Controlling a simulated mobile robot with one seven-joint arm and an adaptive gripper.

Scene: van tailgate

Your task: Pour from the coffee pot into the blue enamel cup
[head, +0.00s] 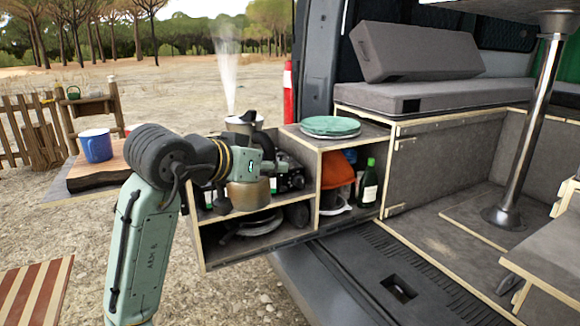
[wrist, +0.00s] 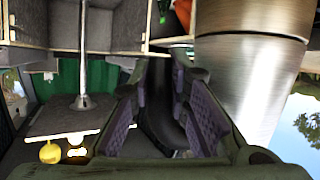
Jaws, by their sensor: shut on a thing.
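The blue enamel cup (head: 97,147) stands upright on a small wooden table at the left in the head view. The coffee pot (head: 249,194) is metal with a black top, and steam rises from it. It looks upright, in front of the open shelf unit; my arm hides its middle. My gripper (head: 258,160) is shut on the pot's black handle (wrist: 160,115), which shows between the purple finger pads in the wrist view. The pot's silver side (wrist: 245,85) fills the right of that view. I cannot see inside the cup or the pot.
The wooden table (head: 92,180) lies left of my arm, which stands between cup and pot. The shelf unit (head: 350,148) holds a green round item (head: 330,126), an orange item (head: 337,175) and a green bottle (head: 369,180). A wooden fence (head: 25,130) stands behind the table.

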